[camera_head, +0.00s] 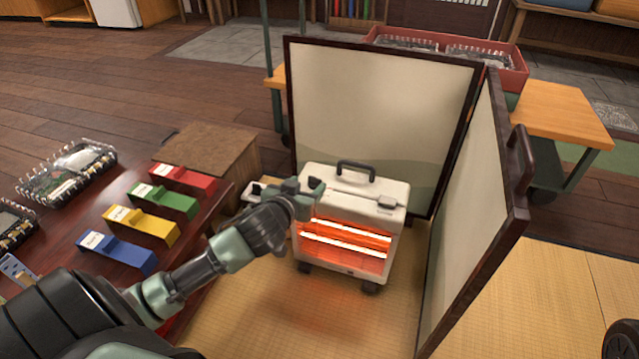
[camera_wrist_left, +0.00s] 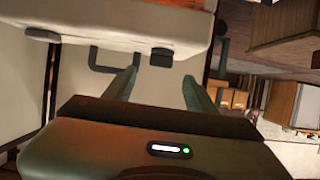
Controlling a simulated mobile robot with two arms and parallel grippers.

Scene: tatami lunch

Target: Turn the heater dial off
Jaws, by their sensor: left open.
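The white heater (camera_head: 396,222) stands on the tatami with its bars glowing orange, so it is on. My left gripper (camera_head: 308,192) is at the heater's upper left front, left of the knob. In the left wrist view its two fingers (camera_wrist_left: 160,92) are apart with nothing between them. My right gripper is not in view.
A framed folding screen (camera_head: 380,110) stands behind and to the right of the heater. A dark red table (camera_head: 75,225) with colored blocks (camera_head: 150,220) and clear-lidded boxes is at left. A wooden box (camera_head: 212,152) stands behind it. Tatami (camera_head: 385,325) is open in front.

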